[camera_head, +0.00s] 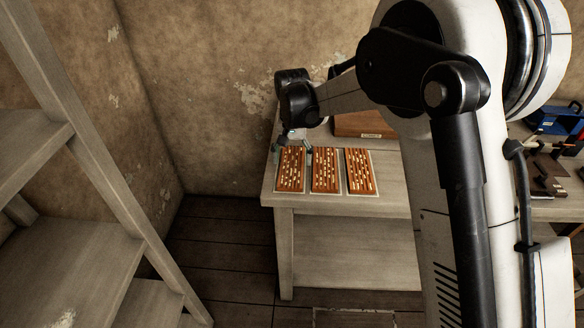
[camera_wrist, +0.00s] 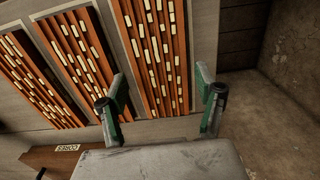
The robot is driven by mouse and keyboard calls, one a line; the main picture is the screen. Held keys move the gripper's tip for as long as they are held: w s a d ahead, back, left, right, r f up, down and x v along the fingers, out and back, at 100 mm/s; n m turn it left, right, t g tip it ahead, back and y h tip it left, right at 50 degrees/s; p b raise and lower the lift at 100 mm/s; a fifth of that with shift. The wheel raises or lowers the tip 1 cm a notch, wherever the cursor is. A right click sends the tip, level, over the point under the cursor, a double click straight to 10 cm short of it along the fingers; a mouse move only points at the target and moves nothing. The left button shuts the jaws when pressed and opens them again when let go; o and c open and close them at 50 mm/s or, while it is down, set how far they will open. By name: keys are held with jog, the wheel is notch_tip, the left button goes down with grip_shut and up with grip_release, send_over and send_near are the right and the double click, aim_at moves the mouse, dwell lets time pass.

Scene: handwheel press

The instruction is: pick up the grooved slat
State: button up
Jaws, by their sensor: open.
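Three orange-brown grooved panels with pale inlaid pieces lie side by side on pale backings on the table: left (camera_head: 290,170), middle (camera_head: 326,171) and right (camera_head: 360,171). I cannot tell which is the grooved slat, or whether each is one piece or several strips. My gripper (camera_head: 295,150) is open and empty over the back end of the left panel. In the wrist view, the gripper (camera_wrist: 162,88) has its two green-and-black fingers apart, around the near end of that panel (camera_wrist: 152,45). The middle panel (camera_wrist: 72,50) and the other (camera_wrist: 35,82) are to its left.
A brown labelled box (camera_head: 362,125) stands behind the panels and also shows in the wrist view (camera_wrist: 70,160). The wooden table (camera_head: 300,202) has a bare front strip. Shelving (camera_head: 70,250) stands at left; a blue toolbox (camera_head: 553,121) is at far right.

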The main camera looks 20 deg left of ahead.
aim_at(292, 167)
notch_tip(292, 167, down, 2)
jog(key=shift+f, duration=0.2)
jog(key=shift+c, duration=0.3)
jog(key=c, duration=0.9)
jog(key=shift+c, duration=0.2)
jog(key=shift+r, duration=0.15)
